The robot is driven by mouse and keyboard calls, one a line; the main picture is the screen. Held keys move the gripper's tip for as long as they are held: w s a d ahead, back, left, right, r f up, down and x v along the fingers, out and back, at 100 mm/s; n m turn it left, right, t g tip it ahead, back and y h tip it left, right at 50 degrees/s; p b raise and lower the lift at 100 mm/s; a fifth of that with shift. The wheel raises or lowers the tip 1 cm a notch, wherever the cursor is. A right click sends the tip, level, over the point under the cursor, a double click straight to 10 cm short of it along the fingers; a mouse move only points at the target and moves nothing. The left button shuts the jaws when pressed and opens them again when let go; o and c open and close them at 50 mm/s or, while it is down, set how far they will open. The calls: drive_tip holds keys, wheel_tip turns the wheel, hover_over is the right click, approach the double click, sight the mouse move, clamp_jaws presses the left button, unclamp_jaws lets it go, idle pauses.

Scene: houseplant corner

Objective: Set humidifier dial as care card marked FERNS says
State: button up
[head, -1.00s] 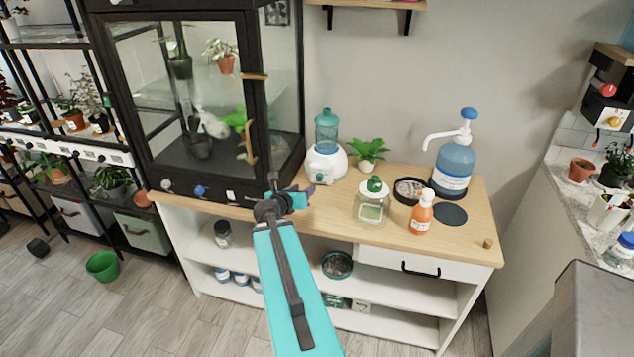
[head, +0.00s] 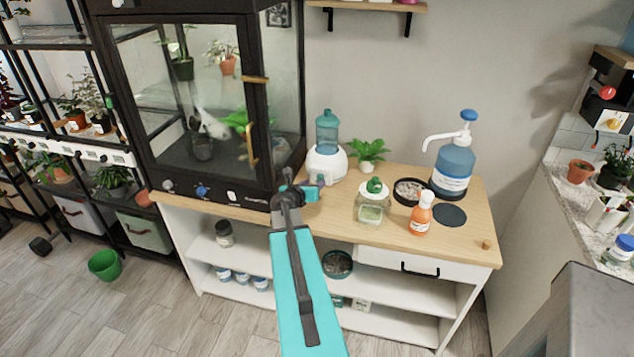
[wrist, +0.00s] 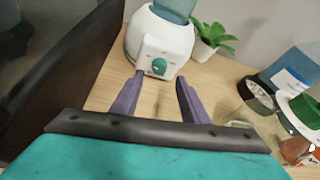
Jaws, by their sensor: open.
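The humidifier (head: 326,160) is white with a teal tank and stands at the back of the wooden counter, right of the glass cabinet. In the wrist view the humidifier (wrist: 160,38) shows a pale front panel with a round green dial (wrist: 159,66) and small marks too small to read. A small dark knob or button sits below the dial. My gripper (wrist: 155,88) is open and empty, its two purple fingers pointing at the humidifier's front, a little short of the dial. In the head view my gripper (head: 316,183) is in front of the humidifier. No card marked FERNS is readable.
The black-framed cabinet (head: 205,110) stands close on the left. A potted plant (head: 368,153), a green-lidded jar (head: 372,203), an orange bottle (head: 422,212) and a blue pump bottle (head: 454,162) stand to the right. Bare counter (head: 340,205) lies between the gripper and the jar.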

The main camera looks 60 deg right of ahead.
sight(320, 179)
drive_tip(key=shift+p+x, duration=0.4)
drive_tip(key=shift+x, duration=2.05)
drive_tip(key=shift+c, duration=0.5)
